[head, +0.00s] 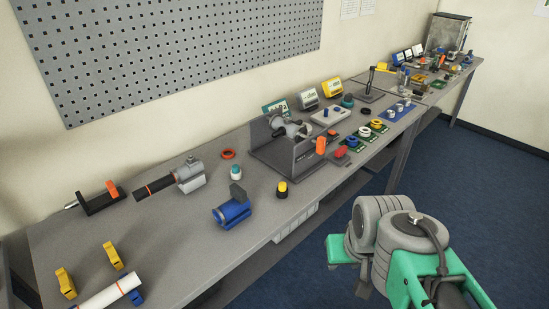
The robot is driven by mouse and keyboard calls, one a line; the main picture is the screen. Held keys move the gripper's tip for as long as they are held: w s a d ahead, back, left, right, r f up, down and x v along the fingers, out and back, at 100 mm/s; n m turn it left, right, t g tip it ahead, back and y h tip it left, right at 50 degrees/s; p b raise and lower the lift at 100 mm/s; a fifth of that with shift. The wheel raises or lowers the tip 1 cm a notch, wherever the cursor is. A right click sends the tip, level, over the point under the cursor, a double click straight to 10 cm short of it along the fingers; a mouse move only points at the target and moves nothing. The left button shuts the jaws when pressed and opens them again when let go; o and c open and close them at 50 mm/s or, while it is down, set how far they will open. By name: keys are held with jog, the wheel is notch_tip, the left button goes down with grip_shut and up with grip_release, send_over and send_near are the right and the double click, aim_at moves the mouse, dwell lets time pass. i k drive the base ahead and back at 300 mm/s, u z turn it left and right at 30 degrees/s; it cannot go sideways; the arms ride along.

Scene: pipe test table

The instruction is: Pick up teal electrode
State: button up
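A small upright piece with a teal cap and a pale lower part (236,173) stands on the grey table, between the orange ring and the blue clamp. A second teal round piece (347,101) stands farther back, near the yellow-framed meters. I cannot tell from this view which of the two is the electrode. My arm, with green and grey links, shows at the lower right, in front of the table and apart from both pieces. My gripper's fingers do not show.
A white pipe (108,291) lies at the front left.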

aim_at(235, 167)
jog(key=z, duration=0.25)
jog(key=i, duration=0.55)
jog(key=u, duration=0.65)
jog(key=i, duration=0.55)
jog(key=u, duration=4.45)
jog(key=k, duration=1.1)
jog(key=z, duration=0.7)
